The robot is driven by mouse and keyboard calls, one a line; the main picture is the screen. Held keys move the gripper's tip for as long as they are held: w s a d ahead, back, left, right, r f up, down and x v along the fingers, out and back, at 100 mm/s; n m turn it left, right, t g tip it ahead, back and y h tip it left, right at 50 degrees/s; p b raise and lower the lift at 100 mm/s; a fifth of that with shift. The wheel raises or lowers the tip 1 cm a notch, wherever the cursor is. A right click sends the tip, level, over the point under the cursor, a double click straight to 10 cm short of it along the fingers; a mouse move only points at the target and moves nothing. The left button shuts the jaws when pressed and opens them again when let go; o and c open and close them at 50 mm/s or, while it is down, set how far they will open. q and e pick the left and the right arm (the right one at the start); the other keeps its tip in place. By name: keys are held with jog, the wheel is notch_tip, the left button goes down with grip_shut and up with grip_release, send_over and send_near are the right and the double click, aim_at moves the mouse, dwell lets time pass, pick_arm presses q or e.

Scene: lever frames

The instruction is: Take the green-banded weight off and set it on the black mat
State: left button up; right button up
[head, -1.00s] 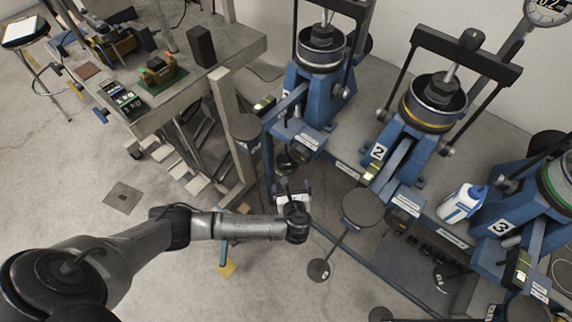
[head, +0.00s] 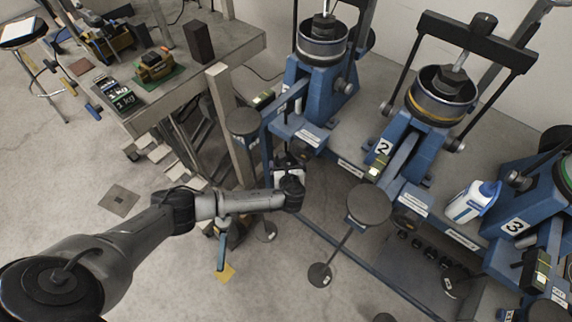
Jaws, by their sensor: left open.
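I cannot make out a green-banded weight for certain. A green band (head: 566,176) shows on the round cell of frame 3 at the right edge. My left gripper (head: 288,160) is open beside the lower front of the leftmost blue frame. Its fingers are mostly hidden by my wrist and the frame's parts, and I see nothing held in it. Black items with "1 kg" labels (head: 122,99) lie on the bench at the upper left. I cannot tell whether a black mat lies under them. My right gripper is out of view.
Frame 2 (head: 399,137) stands right of the leftmost frame (head: 329,82). The bench (head: 234,55) has a corner post.

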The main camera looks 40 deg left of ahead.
pick_arm(q)
jog(key=shift+b+x, duration=0.3)
jog(key=shift+x, duration=0.95)
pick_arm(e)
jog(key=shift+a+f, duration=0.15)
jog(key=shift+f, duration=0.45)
pick_arm(q)
jog(key=c, duration=1.2)
jog(key=shift+r, duration=0.15)
jog(key=shift+r, duration=0.1)
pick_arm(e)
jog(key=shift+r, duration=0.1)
